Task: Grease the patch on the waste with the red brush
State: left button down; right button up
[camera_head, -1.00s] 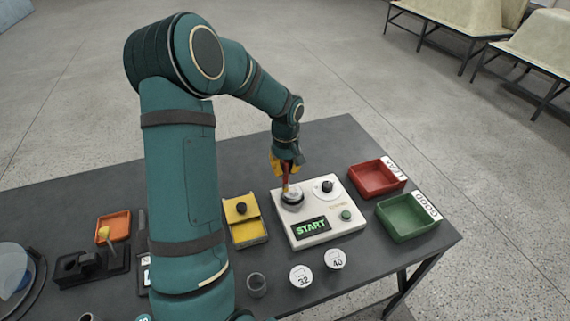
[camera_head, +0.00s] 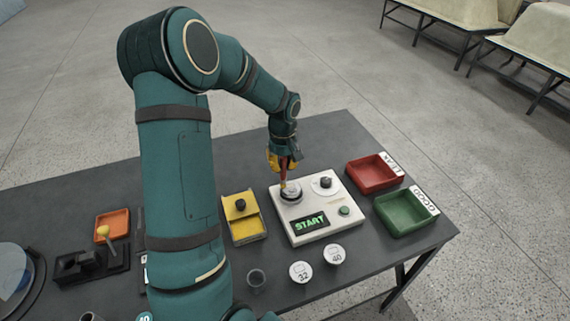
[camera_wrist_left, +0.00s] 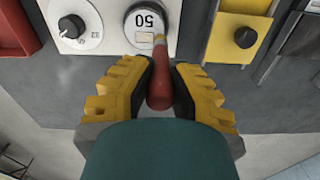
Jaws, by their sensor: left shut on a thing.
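My left gripper (camera_head: 283,161) is shut on the red brush, its yellow fingers on either side of the handle. The red brush (camera_wrist_left: 161,85) also shows between the fingers in the left wrist view, its pale tip at a round waste. The waste (camera_wrist_left: 146,20) is marked 50 and sits on the white tester; in the head view the waste (camera_head: 291,193) is partly hidden by the brush. A small pale patch (camera_wrist_left: 144,40) shows on the waste beside the brush tip; whether they touch I cannot tell. My right gripper is not in view.
The white tester (camera_head: 325,208) shows START and has a knob and a green button. Red (camera_head: 374,173) and green (camera_head: 401,213) trays stand to its right, a yellow box (camera_head: 245,228) to its left. Wastes marked 32 (camera_head: 300,272) and 40 (camera_head: 334,254) lie in front.

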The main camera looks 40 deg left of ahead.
pick_arm(q)
notch_tip(320, 180, up, 2)
jog(key=shift+r, duration=0.15)
jog(key=shift+w+d+r+p, duration=0.15)
jog(key=shift+w+r+p, duration=0.05)
jog(key=shift+r+p, duration=1.45)
jog(key=shift+r, duration=0.25)
jog(key=shift+r+p, duration=0.6)
jog(key=shift+r, duration=0.25)
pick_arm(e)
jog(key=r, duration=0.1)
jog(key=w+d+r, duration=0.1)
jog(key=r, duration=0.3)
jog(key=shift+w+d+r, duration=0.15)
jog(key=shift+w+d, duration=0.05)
